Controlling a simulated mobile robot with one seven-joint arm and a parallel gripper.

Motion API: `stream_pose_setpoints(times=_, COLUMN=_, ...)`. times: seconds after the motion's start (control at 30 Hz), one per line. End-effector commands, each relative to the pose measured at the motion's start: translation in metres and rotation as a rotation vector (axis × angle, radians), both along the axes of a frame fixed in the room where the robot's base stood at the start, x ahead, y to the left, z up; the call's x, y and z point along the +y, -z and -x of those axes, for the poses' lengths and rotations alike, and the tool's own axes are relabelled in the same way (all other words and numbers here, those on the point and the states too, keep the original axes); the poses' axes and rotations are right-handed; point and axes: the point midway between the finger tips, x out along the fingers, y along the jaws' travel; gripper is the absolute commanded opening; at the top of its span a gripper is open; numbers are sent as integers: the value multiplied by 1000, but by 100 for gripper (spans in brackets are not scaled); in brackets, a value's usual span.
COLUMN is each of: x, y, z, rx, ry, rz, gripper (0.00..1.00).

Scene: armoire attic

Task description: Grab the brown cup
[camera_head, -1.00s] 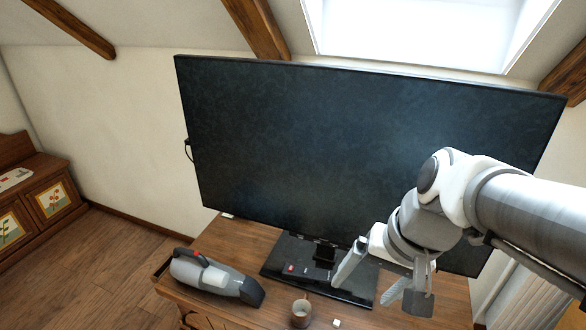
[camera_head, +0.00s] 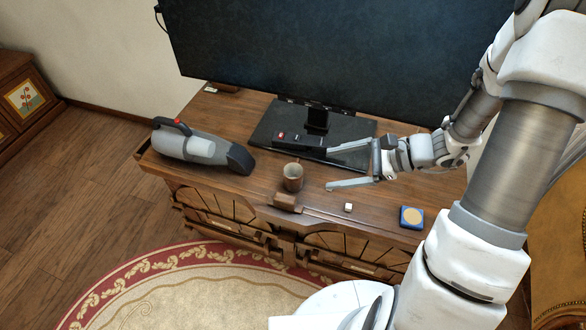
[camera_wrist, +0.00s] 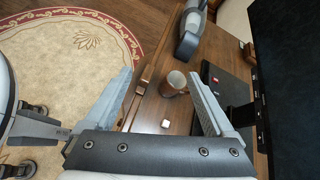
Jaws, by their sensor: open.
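The brown cup (camera_head: 293,177) stands upright on the wooden cabinet top, near its front edge. In the wrist view the cup (camera_wrist: 173,84) shows beyond and between my two fingers, closer to the right one. My gripper (camera_head: 328,168) is open and empty, to the right of the cup and apart from it. In the wrist view the fingers of my gripper (camera_wrist: 162,90) are spread wide.
A grey handheld vacuum (camera_head: 203,147) lies left of the cup. The television base (camera_head: 270,126) with a dark remote-like object (camera_head: 299,141) is behind. A small white cube (camera_head: 348,207) and a blue box (camera_head: 411,217) lie to the right.

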Motion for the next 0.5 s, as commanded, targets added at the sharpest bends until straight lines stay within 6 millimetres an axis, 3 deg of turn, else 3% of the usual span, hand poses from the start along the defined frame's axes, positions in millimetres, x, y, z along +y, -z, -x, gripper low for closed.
stream_pose_setpoints(times=0.03, x=-6, y=25, z=-4, rx=33, ry=59, rz=-42, gripper=89)
stream_pose_setpoints(times=0.2, x=-23, y=73, z=-17, rx=111, ry=237, rz=-153, gripper=89)
stream_pose_setpoints(times=0.33, x=-33, y=97, z=-22, rx=148, ry=327, rz=-205, gripper=89)
stream_pose_setpoints(times=0.5, x=-37, y=112, z=-26, rx=168, ry=382, rz=-236, gripper=89)
